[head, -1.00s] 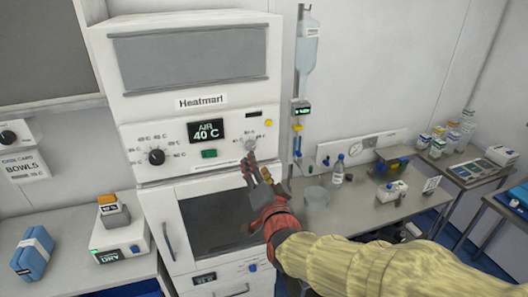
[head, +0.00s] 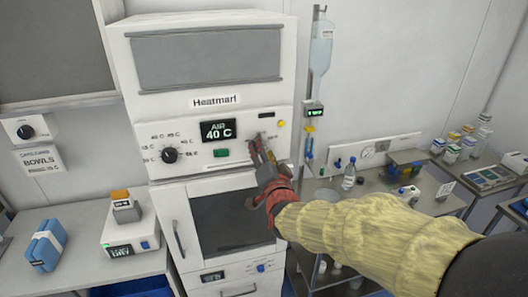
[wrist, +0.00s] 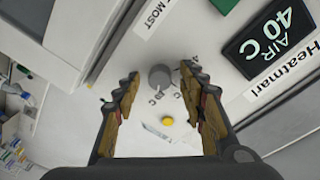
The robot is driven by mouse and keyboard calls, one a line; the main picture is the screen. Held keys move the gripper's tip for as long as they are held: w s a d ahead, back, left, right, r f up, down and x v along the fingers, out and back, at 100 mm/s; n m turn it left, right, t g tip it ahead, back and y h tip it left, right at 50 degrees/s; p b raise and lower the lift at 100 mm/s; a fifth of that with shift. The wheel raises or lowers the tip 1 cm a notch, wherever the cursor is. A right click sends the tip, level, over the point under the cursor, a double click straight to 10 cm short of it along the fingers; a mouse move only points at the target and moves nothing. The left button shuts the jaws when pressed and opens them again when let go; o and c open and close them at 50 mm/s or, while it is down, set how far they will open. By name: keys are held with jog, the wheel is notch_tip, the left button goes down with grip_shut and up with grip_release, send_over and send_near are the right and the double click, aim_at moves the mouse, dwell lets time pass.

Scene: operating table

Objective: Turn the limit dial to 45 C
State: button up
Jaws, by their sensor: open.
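The Heatmari warming cabinet (head: 205,60) has a control panel with a display (head: 218,131) reading AIR 40 C. A small grey dial (wrist: 160,78), with printed C marks beside it and a partly cut-off label ending in "T MOST" (wrist: 154,17), shows in the wrist view. My gripper (head: 259,146) is open at the panel's right side. In the wrist view its fingers (wrist: 160,75) lie either side of the grey dial, with visible gaps. In the head view the fingers mostly hide this dial. A larger black dial (head: 170,155) sits left on the panel.
A green button (head: 221,153) lies between the dials, and a yellow button (head: 281,124) is near the panel's right edge. A drip stand (head: 316,100) stands close to the right of the cabinet. A lower glass door (head: 235,215) is below the panel.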

jog(key=shift+c, duration=0.3)
grip_shut()
jog(key=shift+n+b, duration=0.3)
jog(key=shift+b, duration=0.2)
jog(key=shift+d+f+n+y+b, duration=0.1)
jog(key=shift+n+y+b, duration=0.3)
jog(key=shift+n+b, duration=3.15)
jog(key=shift+d+n+y+b, duration=0.1)
jog(key=shift+n+y+b, duration=0.3)
jog(key=shift+n+b, duration=3.15)
jog(key=shift+f+n+y+b, duration=0.1)
jog(key=shift+n+y+b, duration=0.3)
jog(key=shift+n+b, duration=3.15)
jog(key=n+p, duration=0.3)
jog(key=shift+n, duration=0.35)
jog(key=shift+o, duration=0.3)
grip_release()
jog(key=shift+r, duration=0.1)
